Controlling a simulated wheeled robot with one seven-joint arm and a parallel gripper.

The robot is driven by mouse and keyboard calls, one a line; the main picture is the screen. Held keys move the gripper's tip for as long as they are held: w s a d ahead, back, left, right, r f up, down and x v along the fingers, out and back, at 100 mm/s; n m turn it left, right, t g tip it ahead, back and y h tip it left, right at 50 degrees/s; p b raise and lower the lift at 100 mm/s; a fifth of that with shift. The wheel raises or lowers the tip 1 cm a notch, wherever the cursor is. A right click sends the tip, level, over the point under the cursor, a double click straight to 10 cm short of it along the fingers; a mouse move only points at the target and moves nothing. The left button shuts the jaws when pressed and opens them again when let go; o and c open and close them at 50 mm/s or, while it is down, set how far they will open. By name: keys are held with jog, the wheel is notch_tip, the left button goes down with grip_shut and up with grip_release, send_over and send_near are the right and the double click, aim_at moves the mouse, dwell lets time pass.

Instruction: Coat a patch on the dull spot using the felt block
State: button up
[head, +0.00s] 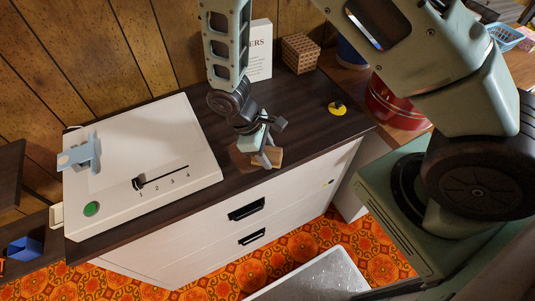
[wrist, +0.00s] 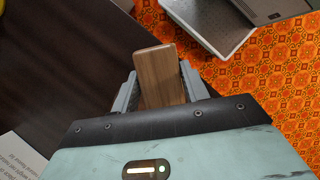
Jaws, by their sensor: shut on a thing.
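My gripper (head: 266,148) is low over the dark wooden top (head: 300,115), to the right of a white panel. It is shut on a brown, wood-grained block (head: 243,158), which I take to be the felt block. In the wrist view the block (wrist: 160,78) sits between the two grey fingers of my gripper (wrist: 158,90). No felt face shows. I cannot tell whether the block touches the top. I cannot make out a dull spot; the block and gripper hide the surface under them.
The white panel (head: 120,160) carries a numbered slider (head: 139,183), a green button (head: 92,208) and a pale blue fitting (head: 78,155). A yellow disc with a black knob (head: 337,109) lies right. A woven box (head: 300,53) and a printed card (head: 260,50) stand behind. Dark top between is clear.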

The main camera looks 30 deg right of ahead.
jog(key=shift+s+r+p, duration=0.1)
jog(key=shift+r+p, duration=2.05)
jog(key=shift+r, duration=0.75)
